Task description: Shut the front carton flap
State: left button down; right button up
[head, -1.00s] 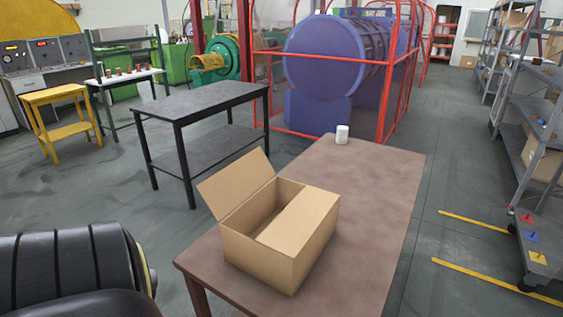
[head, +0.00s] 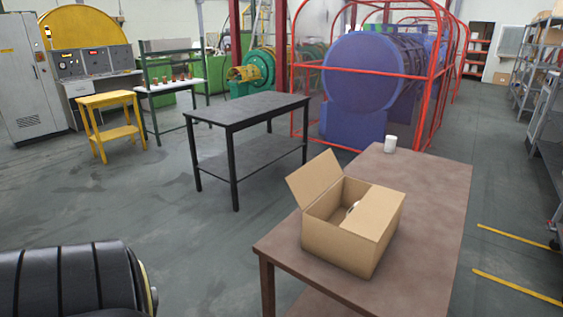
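A brown cardboard carton (head: 336,240) sits on the brown table, toward its near left part. One flap (head: 315,178) stands up on the carton's left side, tilted outward. Another flap (head: 373,211) lies flat over the right part of the opening. The left part of the opening is uncovered, and a small pale thing (head: 352,208) shows inside, too small to tell what it is. I cannot tell which flap is the front one. Neither of my grippers is in view.
The brown table (head: 428,200) has clear top around the carton, with a white cup (head: 390,144) at its far end. A black table (head: 248,112) stands to the left, across a floor gap. A red cage (head: 437,95) surrounds a blue machine (head: 365,75) behind. Grey shelves (head: 530,65) stand right.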

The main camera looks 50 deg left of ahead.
aim_at(307, 182)
jog(key=u, duration=1.5)
jog(key=i, duration=0.5)
jog(key=z, duration=1.9)
jog(key=k, duration=1.3)
jog(key=u, duration=2.1)
jog(key=i, duration=0.2)
jog(key=z, duration=0.15)
